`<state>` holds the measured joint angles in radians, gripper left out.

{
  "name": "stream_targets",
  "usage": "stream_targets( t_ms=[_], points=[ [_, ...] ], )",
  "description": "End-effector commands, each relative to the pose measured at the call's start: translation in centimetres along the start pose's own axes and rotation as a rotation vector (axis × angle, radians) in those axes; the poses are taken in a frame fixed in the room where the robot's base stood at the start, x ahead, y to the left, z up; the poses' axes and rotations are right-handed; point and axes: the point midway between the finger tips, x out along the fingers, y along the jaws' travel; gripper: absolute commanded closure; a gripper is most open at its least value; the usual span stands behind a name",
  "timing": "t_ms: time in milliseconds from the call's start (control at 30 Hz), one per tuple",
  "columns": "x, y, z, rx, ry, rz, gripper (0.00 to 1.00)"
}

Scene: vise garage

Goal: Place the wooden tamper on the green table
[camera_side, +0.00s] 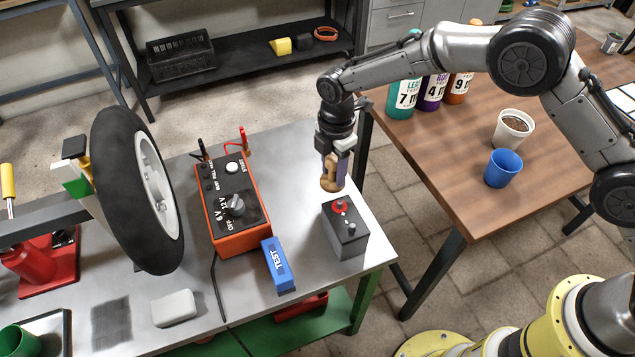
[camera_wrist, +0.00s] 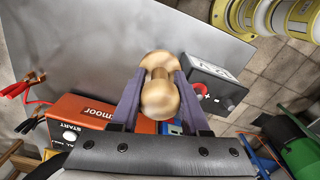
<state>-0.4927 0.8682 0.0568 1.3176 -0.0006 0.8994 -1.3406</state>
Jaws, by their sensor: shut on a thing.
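The wooden tamper (camera_side: 329,183) is light brown with rounded ends. It shows in the wrist view (camera_wrist: 160,98) between the two purple fingers. My gripper (camera_side: 335,168), also in the wrist view (camera_wrist: 161,92), is shut on the tamper. It holds the tamper above the right part of a grey metal-topped table (camera_side: 290,150), behind the battery. This table has green legs and a green lower shelf (camera_side: 345,305), so it is the green table. The fingers partly hide the tamper in the side view. The gap beneath it is hard to judge.
A grey battery (camera_side: 345,232) stands close in front of my gripper. An orange charger (camera_side: 233,205), a blue TEST box (camera_side: 277,266) and a wheel (camera_side: 135,190) are to the left. A wooden table (camera_side: 455,150) with bottles and cups is at right. Bare metal lies behind the charger.

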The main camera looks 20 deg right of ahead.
Motion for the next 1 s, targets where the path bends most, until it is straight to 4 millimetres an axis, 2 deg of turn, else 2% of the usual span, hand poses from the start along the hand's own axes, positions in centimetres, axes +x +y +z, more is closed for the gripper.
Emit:
stream_targets(
  t_ms=[33,100,333,567,700,800,1000],
  points=[
    [1.1,0.6,-0.1,0.0,-0.001,-0.004,1.0],
    [2.1,1.5,-0.3,0.0,0.0,-0.002,1.0],
    [4.1,3.2,-0.7,0.0,0.0,-0.001,1.0],
    [5.0,3.9,-0.9,0.0,0.0,-0.001,1.0],
    [7.1,3.8,-0.9,0.0,-0.001,-0.004,1.0],
    [7.9,3.9,-0.9,0.0,0.0,-0.002,1.0],
    [7.9,3.9,-0.9,0.0,0.0,-0.001,1.0]
  ],
)
